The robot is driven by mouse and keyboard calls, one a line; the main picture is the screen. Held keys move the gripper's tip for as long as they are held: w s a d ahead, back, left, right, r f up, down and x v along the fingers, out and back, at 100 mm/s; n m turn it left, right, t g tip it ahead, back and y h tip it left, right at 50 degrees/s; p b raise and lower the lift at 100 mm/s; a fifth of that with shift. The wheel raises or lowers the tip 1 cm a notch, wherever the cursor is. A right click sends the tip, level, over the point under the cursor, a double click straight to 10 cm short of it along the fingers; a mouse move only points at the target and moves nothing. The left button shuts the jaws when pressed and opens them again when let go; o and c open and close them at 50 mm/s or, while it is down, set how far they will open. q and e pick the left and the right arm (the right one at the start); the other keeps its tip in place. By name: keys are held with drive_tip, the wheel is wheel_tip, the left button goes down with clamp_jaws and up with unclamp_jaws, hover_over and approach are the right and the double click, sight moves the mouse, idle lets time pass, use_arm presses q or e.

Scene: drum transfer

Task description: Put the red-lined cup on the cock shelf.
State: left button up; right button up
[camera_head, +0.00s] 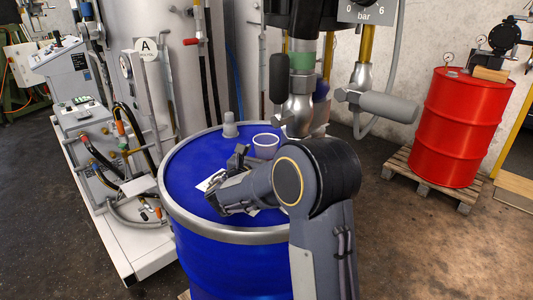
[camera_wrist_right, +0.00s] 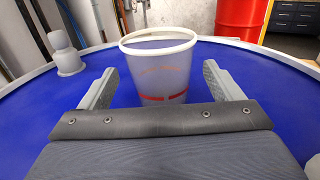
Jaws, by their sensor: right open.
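The red-lined cup (camera_head: 266,146) is a pale translucent cup standing upright on the blue drum's lid. In the right wrist view the cup (camera_wrist_right: 160,72) shows a red line near its base and a pale rim. My right gripper (camera_wrist_right: 160,88) is open, with one finger on each side of the cup's lower part and visible gaps between. In the head view my right gripper (camera_head: 238,168) is low over the lid, partly hidden by its own arm. My left gripper is not in view. I cannot clearly pick out the cock shelf.
The blue drum (camera_head: 190,165) has a grey rim. A grey stepped fitting (camera_head: 230,126) stands on its lid, left of the cup. A pipe valve (camera_head: 388,105) hangs above right. A red drum (camera_head: 456,125) stands on a pallet. A white machine cart (camera_head: 95,180) is at left.

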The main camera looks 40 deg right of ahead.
drive_tip(key=shift+x, duration=1.5)
drive_tip(key=c, duration=1.1)
drive_tip(key=shift+c, duration=0.2)
drive_tip(key=shift+r, duration=0.15)
